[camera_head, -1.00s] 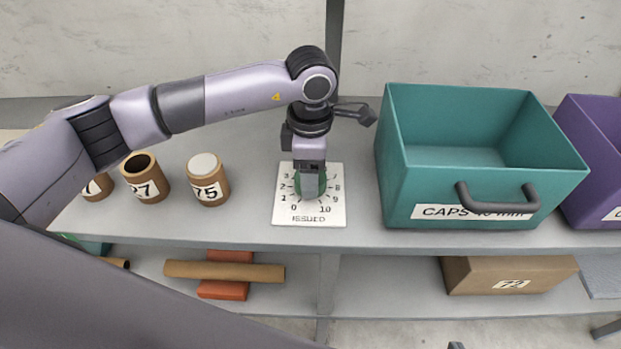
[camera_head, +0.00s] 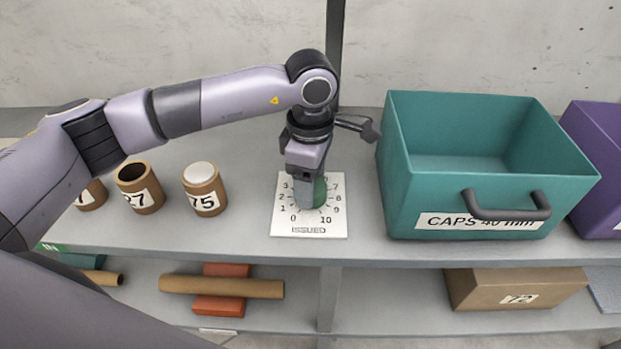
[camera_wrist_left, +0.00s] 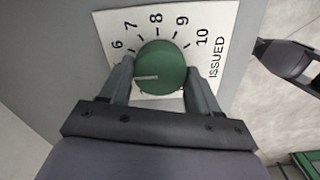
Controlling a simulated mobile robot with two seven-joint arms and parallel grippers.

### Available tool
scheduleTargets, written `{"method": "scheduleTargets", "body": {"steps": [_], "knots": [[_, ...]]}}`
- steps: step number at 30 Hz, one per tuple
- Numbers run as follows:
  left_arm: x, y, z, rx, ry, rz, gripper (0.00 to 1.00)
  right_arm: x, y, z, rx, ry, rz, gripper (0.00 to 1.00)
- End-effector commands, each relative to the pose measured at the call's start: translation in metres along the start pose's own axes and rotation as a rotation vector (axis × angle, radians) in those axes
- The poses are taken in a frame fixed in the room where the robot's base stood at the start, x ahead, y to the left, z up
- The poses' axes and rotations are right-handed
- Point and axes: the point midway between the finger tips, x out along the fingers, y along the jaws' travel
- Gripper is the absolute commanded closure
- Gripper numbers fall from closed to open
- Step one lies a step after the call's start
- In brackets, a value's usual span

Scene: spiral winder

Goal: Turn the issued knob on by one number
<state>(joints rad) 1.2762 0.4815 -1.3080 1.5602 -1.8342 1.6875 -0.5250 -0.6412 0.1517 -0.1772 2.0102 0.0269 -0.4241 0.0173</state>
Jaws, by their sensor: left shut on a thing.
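The green issued knob (camera_wrist_left: 162,66) sits on a white dial card (camera_head: 284,226) on the shelf top, printed ISSUED with numbers 0 to 10. My left gripper (camera_head: 309,196) comes down over the knob from above. In the left wrist view its two fingers (camera_wrist_left: 160,84) stand on either side of the knob, shut on it. A pale pointer line on the knob points to the left in that view, below the 6. The number it points at is hidden behind the left finger. The 6 to 10 are readable there.
Right of the dial stands a teal bin (camera_head: 397,170) with a dark handle, then a purple bin (camera_head: 598,150). Left are numbered brown cylinders, including 75 (camera_head: 205,190) and 27 (camera_head: 139,188). A lower shelf holds a tube (camera_head: 222,286) and a box (camera_head: 515,288).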

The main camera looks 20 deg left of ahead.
Motion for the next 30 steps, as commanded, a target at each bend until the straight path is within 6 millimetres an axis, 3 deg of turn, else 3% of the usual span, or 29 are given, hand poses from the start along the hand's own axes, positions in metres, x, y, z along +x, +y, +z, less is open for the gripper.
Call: {"method": "scheduleTargets", "body": {"steps": [1, 3, 14, 24, 30], "knots": [[-0.001, 0.0, 0.001, 0.0, -0.002, 0.001, 0.32, 0.0, 0.001, 0.0, 0.0, 0.001, 0.001, 1.0], [-0.001, 0.0, 0.0, 0.0, -0.002, 0.001, 0.13, 0.0, 0.001, 0.0, 0.0, 0.001, 0.002, 1.0], [-0.006, 0.001, 0.0, -0.001, -0.002, 0.002, 0.13, 0.0, 0.001, -0.001, 0.001, 0.002, 0.003, 1.0], [-0.058, 0.001, 0.0, -0.001, -0.002, 0.004, 0.13, 0.001, 0.0, 0.0, 0.01, 0.003, 0.003, 1.0], [-0.071, 0.0, 0.0, -0.001, -0.001, 0.001, 0.13, 0.002, -0.001, 0.0, 0.01, 0.002, 0.003, 1.0]]}}
